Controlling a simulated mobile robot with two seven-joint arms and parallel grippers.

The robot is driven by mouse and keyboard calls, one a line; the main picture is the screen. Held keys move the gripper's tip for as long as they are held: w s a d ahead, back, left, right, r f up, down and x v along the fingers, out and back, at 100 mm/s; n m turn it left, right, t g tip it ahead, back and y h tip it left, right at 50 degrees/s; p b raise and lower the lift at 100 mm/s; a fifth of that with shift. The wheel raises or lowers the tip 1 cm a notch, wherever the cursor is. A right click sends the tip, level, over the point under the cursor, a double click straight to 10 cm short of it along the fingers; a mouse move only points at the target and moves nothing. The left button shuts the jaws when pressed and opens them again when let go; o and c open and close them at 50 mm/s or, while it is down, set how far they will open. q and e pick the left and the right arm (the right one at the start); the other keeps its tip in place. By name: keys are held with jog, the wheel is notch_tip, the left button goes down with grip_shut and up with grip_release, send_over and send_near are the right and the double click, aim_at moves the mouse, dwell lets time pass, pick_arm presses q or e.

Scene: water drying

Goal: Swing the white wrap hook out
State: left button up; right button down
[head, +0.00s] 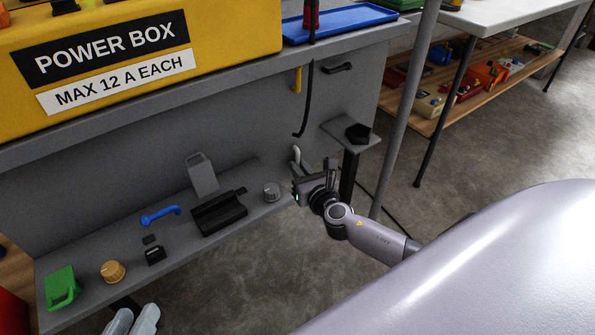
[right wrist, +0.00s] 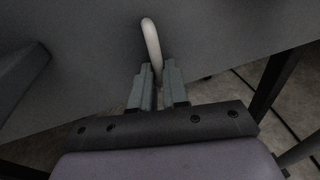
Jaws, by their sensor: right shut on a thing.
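The white wrap hook (head: 297,154) is a small pale curved rod at the right end of the grey panel. In the right wrist view it shows as a bent white bar (right wrist: 152,42), its lower end running down between the fingertips. My right gripper (head: 299,174) reaches in from the right and is at the hook. In the right wrist view its two grey fingers (right wrist: 159,85) are shut on the hook's lower end, and the hook's curved tip sticks out beyond them. The hook's base is hidden. I cannot make out my left gripper in the head view.
A grey shelf (head: 178,243) holds a black cradle, knobs, a blue handle and a green part. A grey post (head: 404,105) rises behind my forearm. Pale rounded shapes show at bottom left.

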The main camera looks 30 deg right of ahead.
pick_arm(q)
jog(key=shift+s+a, duration=0.1)
jog(key=shift+a, duration=0.1)
pick_arm(e)
jog(key=shift+d+n, duration=0.25)
jog(key=shift+n, duration=0.05)
jog(key=c, duration=1.1)
grip_release()
pick_arm(q)
jog(key=shift+d+f+p, duration=0.1)
jog(key=shift+d+p, duration=0.1)
jog(key=shift+p, duration=0.8)
pick_arm(e)
jog(key=s, duration=0.4)
jog(key=s+a, duration=0.1)
jog(key=s, duration=0.2)
jog(key=shift+r, duration=0.4)
